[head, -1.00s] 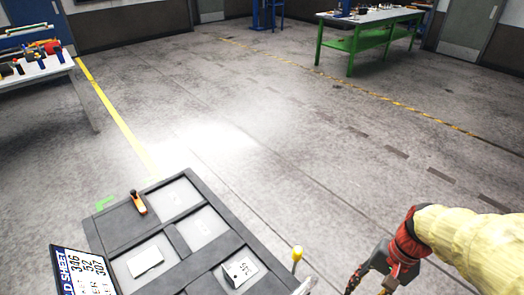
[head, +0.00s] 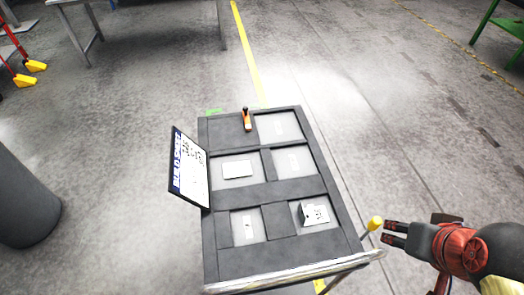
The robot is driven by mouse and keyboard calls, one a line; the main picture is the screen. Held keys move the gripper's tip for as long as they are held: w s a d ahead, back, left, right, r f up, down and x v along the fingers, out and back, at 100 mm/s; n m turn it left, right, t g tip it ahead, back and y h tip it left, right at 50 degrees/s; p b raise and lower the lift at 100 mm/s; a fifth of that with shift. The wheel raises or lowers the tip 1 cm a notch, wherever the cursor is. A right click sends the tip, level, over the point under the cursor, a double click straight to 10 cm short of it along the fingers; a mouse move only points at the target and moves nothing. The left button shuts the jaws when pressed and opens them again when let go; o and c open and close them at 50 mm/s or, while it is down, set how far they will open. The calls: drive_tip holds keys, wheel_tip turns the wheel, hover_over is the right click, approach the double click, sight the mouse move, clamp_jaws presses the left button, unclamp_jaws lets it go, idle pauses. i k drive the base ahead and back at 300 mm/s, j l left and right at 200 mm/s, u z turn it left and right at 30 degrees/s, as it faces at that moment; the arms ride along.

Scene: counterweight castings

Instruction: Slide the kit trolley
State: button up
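The kit trolley (head: 274,188) stands in the middle of the head view, with a dark grey top divided into recesses. A white push bar (head: 290,277) runs along its near edge. A yellow knob (head: 375,223) on a thin rod stands at its near right corner. My gripper (head: 387,232) is just right of the knob, its two dark fingers pointing left with a gap between them. It is open and empty; whether a fingertip touches the knob I cannot tell. The trolley's wheels are hidden.
A build sheet board (head: 188,168) leans at the trolley's left side. White cards (head: 238,169) and an orange-handled item (head: 247,120) are on top. A dark cylinder (head: 22,205) stands at left. A table (head: 140,4) and green bench (head: 503,25) stand farther back. Floor beyond is clear.

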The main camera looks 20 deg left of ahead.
sight(254, 240)
drive_tip(key=u, duration=1.25)
